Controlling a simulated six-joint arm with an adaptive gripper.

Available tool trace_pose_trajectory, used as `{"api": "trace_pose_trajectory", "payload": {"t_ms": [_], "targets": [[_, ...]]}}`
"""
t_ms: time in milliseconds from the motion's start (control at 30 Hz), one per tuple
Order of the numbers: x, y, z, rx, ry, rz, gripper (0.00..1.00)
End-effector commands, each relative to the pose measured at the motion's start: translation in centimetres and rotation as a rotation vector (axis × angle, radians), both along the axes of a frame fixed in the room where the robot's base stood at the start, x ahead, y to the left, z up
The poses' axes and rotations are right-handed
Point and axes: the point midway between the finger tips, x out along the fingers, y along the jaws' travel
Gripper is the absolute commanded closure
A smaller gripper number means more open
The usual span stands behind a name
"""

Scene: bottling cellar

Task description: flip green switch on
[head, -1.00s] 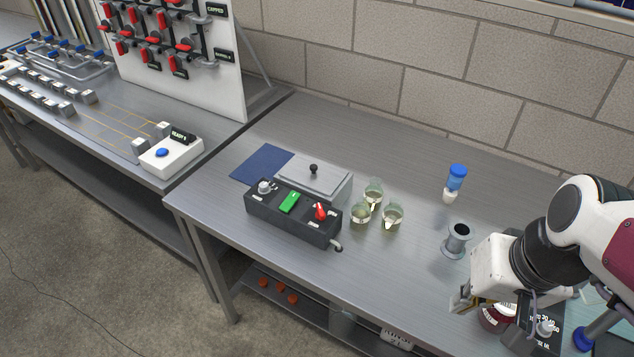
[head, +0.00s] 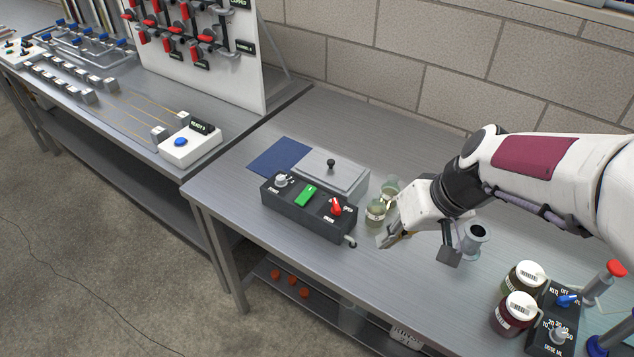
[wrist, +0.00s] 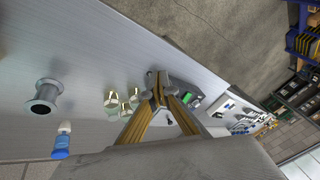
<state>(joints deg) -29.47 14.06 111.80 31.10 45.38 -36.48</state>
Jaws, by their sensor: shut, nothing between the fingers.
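The green switch (head: 306,195) sits in the middle of a dark control box (head: 312,217) on the near left part of the bench. A silver knob (head: 281,180) is on its left and a red switch (head: 336,206) on its right. My gripper (head: 388,241) is above the bench to the right of the box, apart from it, with its fingers together and empty. In the wrist view the gripper (wrist: 158,88) shows its closed fingertips, and the green switch (wrist: 194,101) is small beyond them. The switch's on or off position cannot be made out.
Glass beakers (head: 376,211) stand between the box and my gripper. A grey lidded box (head: 335,172) and blue mat (head: 279,157) lie behind the control box.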

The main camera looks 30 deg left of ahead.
Motion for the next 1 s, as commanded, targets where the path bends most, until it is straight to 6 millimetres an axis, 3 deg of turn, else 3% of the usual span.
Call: {"api": "trace_pose_trajectory", "payload": {"t_ms": [400,567,767,1000], "targets": [[2.9,8.5,-2.1,0.12,-0.097,0.222,1.0],[4.2,11.2,-2.3,0.168,-0.16,0.301,1.0],[6.1,13.9,-1.7,0.223,-0.259,0.385,1.0],[8.4,16.0,0.9,0.277,-0.412,0.483,1.0]]}}
